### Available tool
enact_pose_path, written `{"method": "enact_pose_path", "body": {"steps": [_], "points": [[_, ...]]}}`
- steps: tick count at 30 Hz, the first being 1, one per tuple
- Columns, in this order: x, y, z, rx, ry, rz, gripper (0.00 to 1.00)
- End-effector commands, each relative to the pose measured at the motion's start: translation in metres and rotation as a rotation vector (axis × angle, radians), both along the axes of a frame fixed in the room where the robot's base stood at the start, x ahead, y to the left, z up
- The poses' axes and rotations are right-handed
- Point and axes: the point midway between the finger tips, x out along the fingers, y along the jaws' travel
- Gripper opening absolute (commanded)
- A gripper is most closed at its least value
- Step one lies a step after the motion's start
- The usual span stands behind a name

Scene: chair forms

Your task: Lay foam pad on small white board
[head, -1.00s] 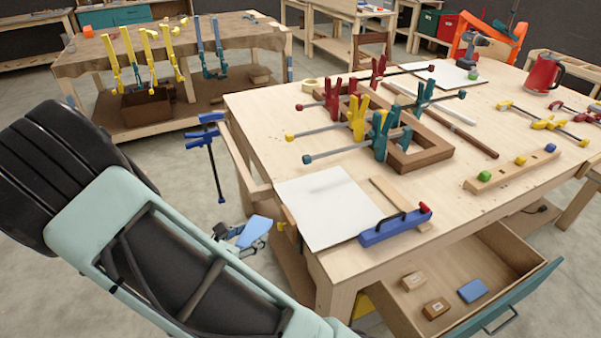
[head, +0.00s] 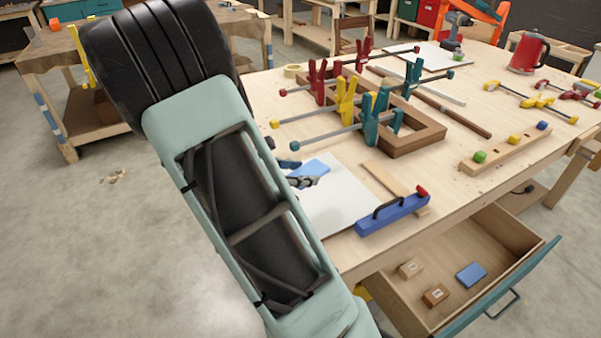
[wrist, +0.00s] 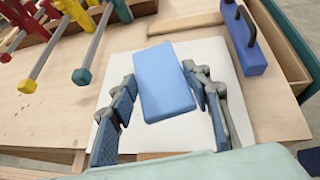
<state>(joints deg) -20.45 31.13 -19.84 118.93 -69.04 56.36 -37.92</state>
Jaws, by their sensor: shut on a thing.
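The blue foam pad (wrist: 166,84) is between the fingers of my gripper (wrist: 161,94), which is shut on it. In the head view the pad (head: 309,168) and my gripper (head: 297,177) are over the small white board (head: 350,201). In the wrist view the white board (wrist: 222,62) lies flat on the table behind the pad. The pad covers the board's middle in that view. I cannot tell the height of the gap between them. My arm hides the board's left part in the head view.
A blue plane-like tool (head: 392,211) and a wood strip (head: 385,180) lie right of the board. Clamps (head: 372,120) and a wooden frame (head: 418,142) stand behind it. The open drawer (head: 500,232) below holds small blocks and another blue pad (head: 471,275).

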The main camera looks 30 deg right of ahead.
Motion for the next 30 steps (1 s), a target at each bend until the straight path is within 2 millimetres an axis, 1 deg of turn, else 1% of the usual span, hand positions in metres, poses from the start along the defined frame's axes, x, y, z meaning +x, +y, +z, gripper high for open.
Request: {"method": "enact_pose_path", "body": {"steps": [1, 18, 24, 30], "points": [[0.000, 0.000, -0.009, 0.000, 0.001, 0.000, 0.35], [0.000, 0.000, -0.076, 0.000, 0.000, 0.001, 0.35], [0.000, 0.000, -0.090, -0.001, 0.001, 0.002, 0.35], [0.000, 0.000, -0.091, -0.001, 0.000, 0.001, 0.35]]}}
